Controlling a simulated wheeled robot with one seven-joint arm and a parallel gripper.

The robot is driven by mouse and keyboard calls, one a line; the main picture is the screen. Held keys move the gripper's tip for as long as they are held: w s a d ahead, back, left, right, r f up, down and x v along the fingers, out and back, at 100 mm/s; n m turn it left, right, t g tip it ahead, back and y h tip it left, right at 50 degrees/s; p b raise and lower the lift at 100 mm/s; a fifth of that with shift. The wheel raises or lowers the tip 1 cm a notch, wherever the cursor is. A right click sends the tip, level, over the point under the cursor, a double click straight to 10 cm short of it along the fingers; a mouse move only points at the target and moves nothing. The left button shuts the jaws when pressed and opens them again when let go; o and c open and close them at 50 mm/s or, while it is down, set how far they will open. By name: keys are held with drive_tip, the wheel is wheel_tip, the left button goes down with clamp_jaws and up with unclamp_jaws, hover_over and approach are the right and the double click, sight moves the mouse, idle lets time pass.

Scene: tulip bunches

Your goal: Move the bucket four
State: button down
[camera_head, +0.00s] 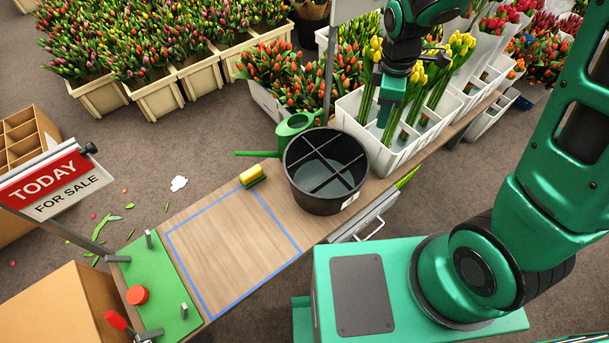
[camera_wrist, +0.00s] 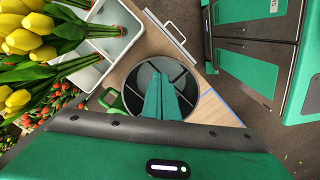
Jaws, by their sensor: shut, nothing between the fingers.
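The black round bucket (camera_head: 312,202) stands upright on the wooden table, with a cross divider making four compartments. Its inside looks grey and empty of flowers, and a small white label is on its lower right side. It also shows in the wrist view (camera_wrist: 146,76), behind my fingers in the picture. My gripper (camera_head: 385,120) is shut and empty. In the head view it is up and to the right of the bucket, in front of the yellow tulips in the white crate. In the wrist view my gripper (camera_wrist: 168,82) covers the middle of the bucket.
A green watering can (camera_head: 293,126) stands behind the bucket. A white crate (camera_head: 350,112) of tulips is right; a green board (camera_head: 160,285) is left.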

drive_tip(key=a+f+n, duration=1.1)
drive_tip(key=a+f, duration=0.2)
drive_tip(key=a, duration=0.4)
drive_tip(key=s+a+f, duration=0.1)
drive_tip(key=a+f, duration=0.2)
drive_tip(key=f, duration=0.7)
drive_tip(key=shift+s+y, duration=0.3)
drive_tip(key=shift+s, duration=0.1)
